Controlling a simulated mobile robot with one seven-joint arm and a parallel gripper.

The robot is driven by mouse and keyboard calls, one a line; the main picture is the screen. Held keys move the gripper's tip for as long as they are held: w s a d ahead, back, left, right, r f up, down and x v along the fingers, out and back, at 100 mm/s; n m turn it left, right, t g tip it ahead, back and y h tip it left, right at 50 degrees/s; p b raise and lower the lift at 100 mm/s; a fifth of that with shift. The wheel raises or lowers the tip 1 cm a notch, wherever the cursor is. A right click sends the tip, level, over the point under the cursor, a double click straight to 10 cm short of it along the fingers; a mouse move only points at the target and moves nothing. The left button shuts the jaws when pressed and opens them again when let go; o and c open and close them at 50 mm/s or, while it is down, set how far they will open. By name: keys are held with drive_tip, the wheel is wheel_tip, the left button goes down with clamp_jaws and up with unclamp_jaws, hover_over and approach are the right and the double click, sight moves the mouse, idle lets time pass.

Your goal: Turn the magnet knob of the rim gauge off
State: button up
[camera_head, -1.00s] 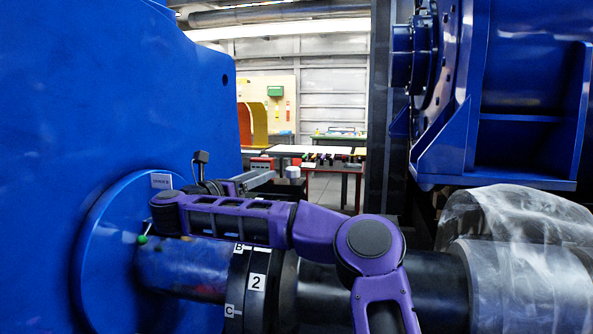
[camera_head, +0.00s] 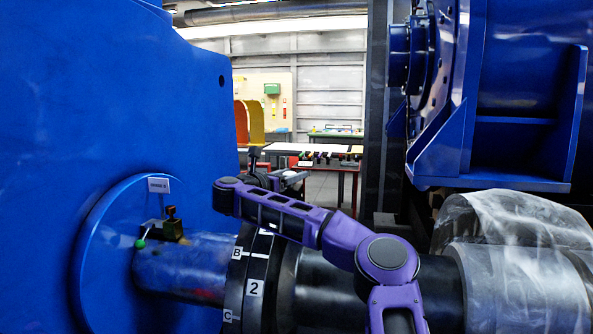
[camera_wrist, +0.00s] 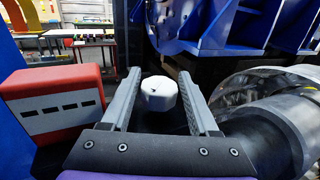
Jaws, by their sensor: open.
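My gripper (camera_wrist: 160,74) is open, its two grey fingers apart. In the wrist view a white many-sided cap (camera_wrist: 161,94) with a small dark mark shows between the fingers; no contact is visible, and I cannot tell its depth. A red block (camera_wrist: 55,103) with dark slots is left of the fingers. In the head view a small dark block with an upright post (camera_head: 172,224) sits by the shaft at the blue disc, beside a green ball-ended lever (camera_head: 140,243). I cannot tell which of these belongs to the rim gauge.
A black coupling (camera_head: 255,289) marked B, 2 and C sits on the shaft below my arm. A large blue housing (camera_head: 120,90) fills the left. Clear wrapping (camera_head: 505,225) covers the right-hand shaft part. A blue machine (camera_head: 515,90) stands upper right, a workbench (camera_head: 330,147) behind.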

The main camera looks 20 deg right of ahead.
drive_tip(key=shift+x, duration=1.3)
clamp_jaws()
